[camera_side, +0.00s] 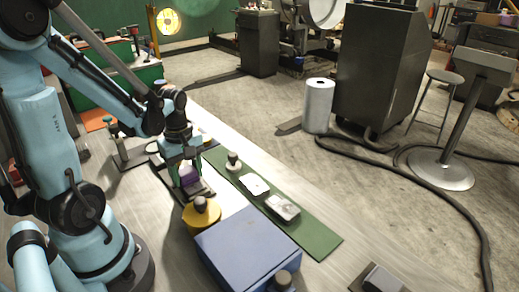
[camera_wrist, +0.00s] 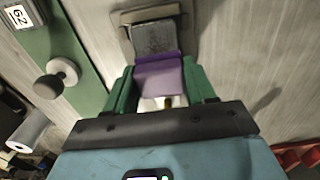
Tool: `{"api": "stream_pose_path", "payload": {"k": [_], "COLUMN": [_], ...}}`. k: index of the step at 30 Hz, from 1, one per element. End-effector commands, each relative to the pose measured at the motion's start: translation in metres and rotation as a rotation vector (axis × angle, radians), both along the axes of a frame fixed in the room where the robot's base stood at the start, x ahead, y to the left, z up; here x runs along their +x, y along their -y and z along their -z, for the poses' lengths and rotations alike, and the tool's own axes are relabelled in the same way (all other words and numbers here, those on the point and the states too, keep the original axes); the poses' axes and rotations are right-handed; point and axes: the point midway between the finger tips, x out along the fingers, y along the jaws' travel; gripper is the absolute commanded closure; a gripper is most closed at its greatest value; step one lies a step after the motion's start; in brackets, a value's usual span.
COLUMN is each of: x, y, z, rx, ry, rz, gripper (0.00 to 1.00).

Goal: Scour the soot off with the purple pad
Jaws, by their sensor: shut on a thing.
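My gripper (camera_side: 187,168) has green fingers and is shut on the purple pad (camera_side: 189,177). In the wrist view the pad (camera_wrist: 160,80) sits between the two fingers (camera_wrist: 162,88). Just beyond the pad is a dark grey sooty plate (camera_wrist: 152,37) in a brownish frame. The pad's far edge meets the near edge of the plate in that view; I cannot tell whether they touch. In the side view the plate (camera_side: 206,193) lies on the bench under and in front of the pad, partly hidden by my gripper.
A yellow disc with a dark knob (camera_side: 201,212) and a blue box (camera_side: 250,243) stand close in front. Bare bench lies farther right.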

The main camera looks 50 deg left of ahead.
Motion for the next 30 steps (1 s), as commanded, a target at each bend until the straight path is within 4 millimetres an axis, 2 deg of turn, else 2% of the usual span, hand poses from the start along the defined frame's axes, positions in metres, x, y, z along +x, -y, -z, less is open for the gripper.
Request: {"api": "stream_pose_path", "payload": {"k": [4, 25, 27, 30], "x": [0.0, 0.0, 0.0, -0.002], "y": [-0.011, 0.056, 0.055, 0.055], "z": [-0.001, -0.001, -0.004, -0.026], "rx": [0.0, 0.0, 0.0, 0.0], "ry": [0.0, 0.0, 0.0, -0.001], "rz": [-0.001, 0.004, 0.0, -0.001], "gripper": [0.78, 0.78, 0.78, 0.78]}}
